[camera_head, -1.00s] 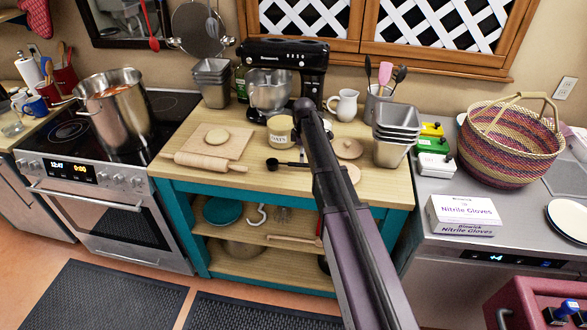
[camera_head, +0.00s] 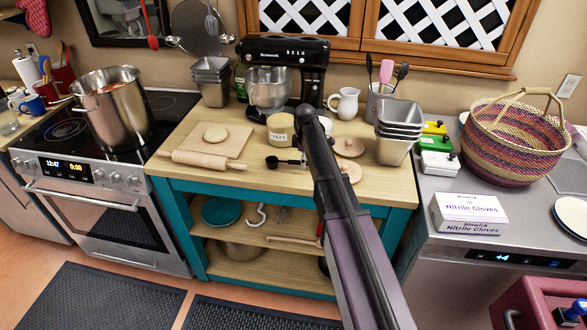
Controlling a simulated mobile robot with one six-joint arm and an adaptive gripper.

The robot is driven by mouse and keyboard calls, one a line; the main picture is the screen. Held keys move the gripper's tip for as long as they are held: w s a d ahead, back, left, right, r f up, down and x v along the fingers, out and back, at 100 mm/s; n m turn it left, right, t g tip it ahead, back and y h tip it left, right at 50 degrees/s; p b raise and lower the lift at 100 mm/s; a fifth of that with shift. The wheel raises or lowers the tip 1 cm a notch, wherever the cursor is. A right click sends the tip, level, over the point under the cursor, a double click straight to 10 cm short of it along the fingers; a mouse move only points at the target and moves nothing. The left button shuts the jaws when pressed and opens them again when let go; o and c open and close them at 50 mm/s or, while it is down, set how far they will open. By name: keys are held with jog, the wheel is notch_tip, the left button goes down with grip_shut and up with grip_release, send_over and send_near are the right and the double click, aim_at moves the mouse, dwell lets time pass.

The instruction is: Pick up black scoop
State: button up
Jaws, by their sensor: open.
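The black scoop (camera_head: 272,162) lies on the wooden top of the teal kitchen island (camera_head: 225,183), right of the rolling pin and in front of the oats jar. Its round bowl is at the left, and its short handle runs right toward my arm. My arm rises from the bottom of the picture, and its dark upper end overlaps the counter just right of the scoop. My gripper's fingers are hidden behind the arm, so their distance from the scoop cannot be seen.
An oats jar (camera_head: 281,128) stands just behind the scoop, with a black stand mixer (camera_head: 300,65) beyond. A rolling pin (camera_head: 205,161) and a board (camera_head: 232,148) lie left. Round lids (camera_head: 349,147) and stacked metal tins (camera_head: 396,148) stand right. The counter front is clear.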

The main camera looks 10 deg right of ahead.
jog(key=shift+f+b, duration=0.35)
jog(key=shift+f, duration=0.3)
grip_shut()
